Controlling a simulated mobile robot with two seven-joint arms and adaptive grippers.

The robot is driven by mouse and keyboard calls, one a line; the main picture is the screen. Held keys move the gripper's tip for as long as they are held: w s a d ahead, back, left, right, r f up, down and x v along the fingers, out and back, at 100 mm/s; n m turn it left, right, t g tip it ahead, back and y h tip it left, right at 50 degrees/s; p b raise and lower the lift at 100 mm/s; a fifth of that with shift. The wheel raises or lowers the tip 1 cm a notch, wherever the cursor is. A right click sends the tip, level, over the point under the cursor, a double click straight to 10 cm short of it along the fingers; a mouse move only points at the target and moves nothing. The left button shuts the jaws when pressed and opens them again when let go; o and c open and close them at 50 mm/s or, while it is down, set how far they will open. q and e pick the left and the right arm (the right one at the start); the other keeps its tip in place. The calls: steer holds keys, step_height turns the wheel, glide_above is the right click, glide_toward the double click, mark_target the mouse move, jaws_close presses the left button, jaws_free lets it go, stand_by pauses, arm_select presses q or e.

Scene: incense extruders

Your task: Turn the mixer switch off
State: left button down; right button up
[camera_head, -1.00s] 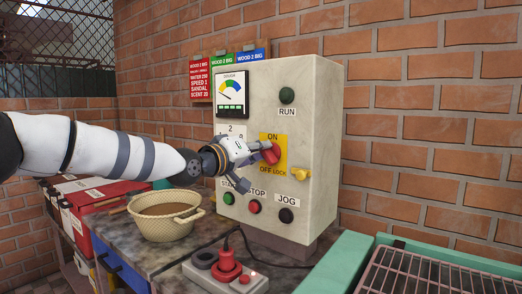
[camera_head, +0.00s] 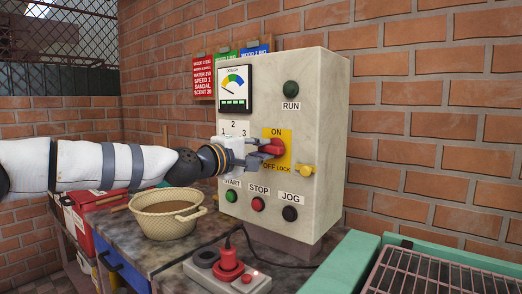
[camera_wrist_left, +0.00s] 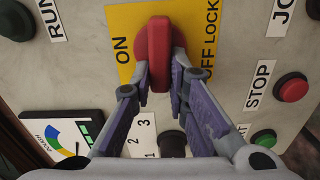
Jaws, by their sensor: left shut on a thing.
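The mixer switch is a red handle (camera_head: 272,148) on a yellow plate marked ON above and OFF LOCK below, on the grey control box (camera_head: 325,130). In the left wrist view the red handle (camera_wrist_left: 158,50) lies crosswise between the two words. My left gripper (camera_head: 262,150) reaches it from the left. In the left wrist view its fingers (camera_wrist_left: 160,80) are on both sides of the handle's near end, shut on it. The gripper hides part of the plate and the handle's left end in the head view. My right gripper is in neither view.
A beige basket (camera_head: 165,222) and a red plug in a power strip (camera_head: 228,268) are on the bench.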

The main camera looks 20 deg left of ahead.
arm_select(q)
steer(key=shift+d+f+n, duration=0.1)
steer(key=shift+f+n, duration=0.05)
steer(key=shift+n, duration=0.25)
steer(key=c, duration=1.6)
jaws_free()
steer(key=shift+o, duration=0.2)
steer(key=shift+s, duration=0.2)
steer(key=v, duration=1.1)
steer(key=shift+s+a, duration=0.2)
steer(key=shift+s, duration=0.15)
